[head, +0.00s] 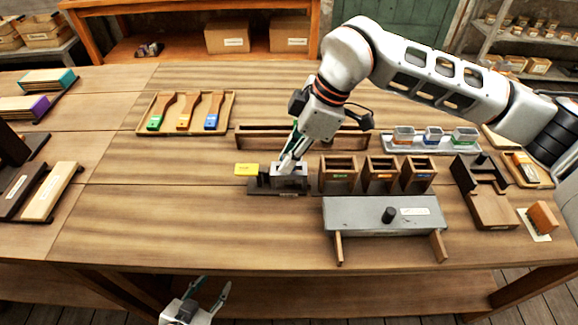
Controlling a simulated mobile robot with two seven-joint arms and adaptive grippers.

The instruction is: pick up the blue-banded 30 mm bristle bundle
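Three small grey blocks with coloured bands stand on a pale tray (399,149) at the back right. The middle one has a blue band and looks like the blue-banded bundle (433,136); an orange-banded one is left of it, a green-banded one right. My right gripper (288,162) points down at a grey metal block (290,183) on a dark base, well left of the tray; whether it touches the block or holds anything is unclear. My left gripper (210,288) is open and empty at the bottom, in front of the table edge.
Three wooden boxes with green, orange and blue labels (380,178) stand right of the metal block. Behind is a long wooden trough (260,141); in front, a grey bench (360,217). A tray of coloured handles (186,112) lies left. The left-middle table is clear.

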